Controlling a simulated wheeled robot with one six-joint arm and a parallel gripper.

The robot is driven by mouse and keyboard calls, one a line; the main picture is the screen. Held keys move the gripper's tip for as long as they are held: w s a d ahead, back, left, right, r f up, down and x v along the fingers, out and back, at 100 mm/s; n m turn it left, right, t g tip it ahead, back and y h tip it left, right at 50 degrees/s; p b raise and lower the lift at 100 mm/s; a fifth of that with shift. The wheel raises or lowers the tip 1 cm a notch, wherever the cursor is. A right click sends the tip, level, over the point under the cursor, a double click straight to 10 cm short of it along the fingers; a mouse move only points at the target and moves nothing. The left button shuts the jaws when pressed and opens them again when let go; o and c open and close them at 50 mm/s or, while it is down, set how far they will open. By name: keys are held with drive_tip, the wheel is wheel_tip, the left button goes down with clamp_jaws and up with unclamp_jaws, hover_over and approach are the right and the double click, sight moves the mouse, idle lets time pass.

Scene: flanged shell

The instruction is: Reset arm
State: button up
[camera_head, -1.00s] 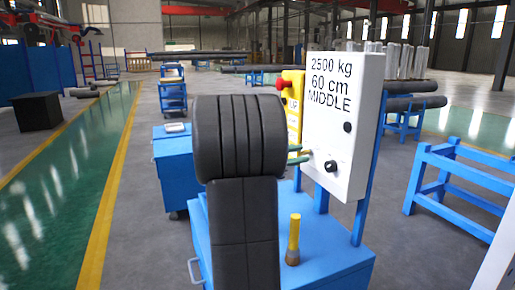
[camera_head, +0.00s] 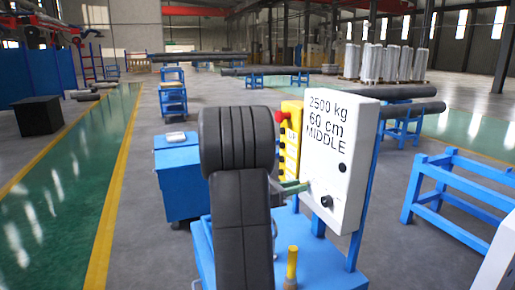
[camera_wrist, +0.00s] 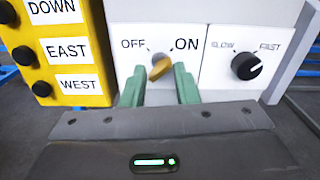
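My gripper (camera_wrist: 159,85) is open, its two green fingers spread in front of the white control panel (camera_wrist: 215,55) in the wrist view. A black knob (camera_wrist: 246,66) marked SLOW and FAST is to the right. In the head view my gripper (camera_head: 293,187) reaches to the left side of the white control box (camera_head: 340,160), which reads 2500 kg, 60 cm, MIDDLE. My arm hides part of the stand.
A yellow button box (camera_wrist: 55,50) marked DOWN, EAST and WEST is left of the panel. A blue cabinet (camera_head: 178,175) stands left of my arm, and a blue frame (camera_head: 455,190) stands at right. Open floor lies between cabinet and yellow line.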

drive_tip(key=shift+n+p, duration=3.5)
drive_tip(key=shift+p, duration=0.55)
